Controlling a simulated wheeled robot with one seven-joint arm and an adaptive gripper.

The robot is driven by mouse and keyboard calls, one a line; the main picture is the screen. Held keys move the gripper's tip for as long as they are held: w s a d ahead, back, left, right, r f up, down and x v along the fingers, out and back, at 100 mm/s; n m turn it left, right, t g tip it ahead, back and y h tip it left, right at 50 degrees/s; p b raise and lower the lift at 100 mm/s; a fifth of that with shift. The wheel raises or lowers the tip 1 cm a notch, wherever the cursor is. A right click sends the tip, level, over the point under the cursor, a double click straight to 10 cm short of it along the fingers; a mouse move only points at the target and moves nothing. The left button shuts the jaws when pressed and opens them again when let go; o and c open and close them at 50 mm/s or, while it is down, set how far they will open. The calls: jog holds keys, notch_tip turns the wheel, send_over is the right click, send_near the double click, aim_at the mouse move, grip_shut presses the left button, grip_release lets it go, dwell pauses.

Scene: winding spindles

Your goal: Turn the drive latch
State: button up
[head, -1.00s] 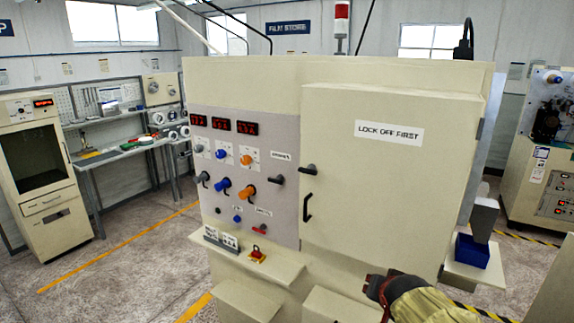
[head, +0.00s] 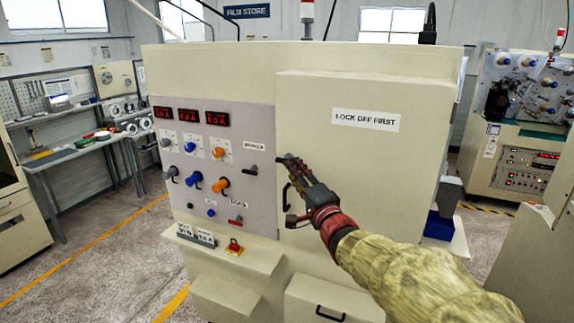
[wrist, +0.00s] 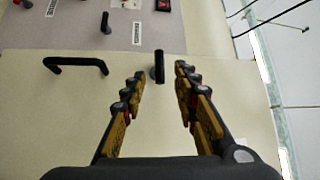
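The drive latch seems to be the small black lever on the door's upper left edge. In the wrist view the latch (wrist: 158,66) stands out from the cream door, between my fingertips in the picture. Whether either finger touches it, I cannot tell. My gripper (wrist: 160,73) is open, its two fingers spread on either side of the latch. In the head view my gripper (head: 291,164) reaches up to the door's left edge and mostly hides the latch. The cream cabinet door (head: 360,170) is closed and bears a "LOCK OFF FIRST" label (head: 366,119).
A black door handle (wrist: 75,66) is left of my fingers in the wrist view. The grey control panel (head: 255,120) with knobs and red displays is left of the door, with another dark lever (head: 252,169) close by. A ledge (head: 222,250) juts out below the panel.

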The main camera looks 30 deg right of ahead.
jog(key=shift+w+d+r, duration=0.15)
jog(key=shift+w+r, duration=0.05)
jog(key=shift+w, duration=1.1)
jog(key=shift+w+d+r, duration=0.1)
jog(key=shift+w+r, duration=0.05)
jog(key=shift+w, duration=1.15)
jog(key=c, duration=0.3)
jog(key=c, duration=0.4)
grip_shut()
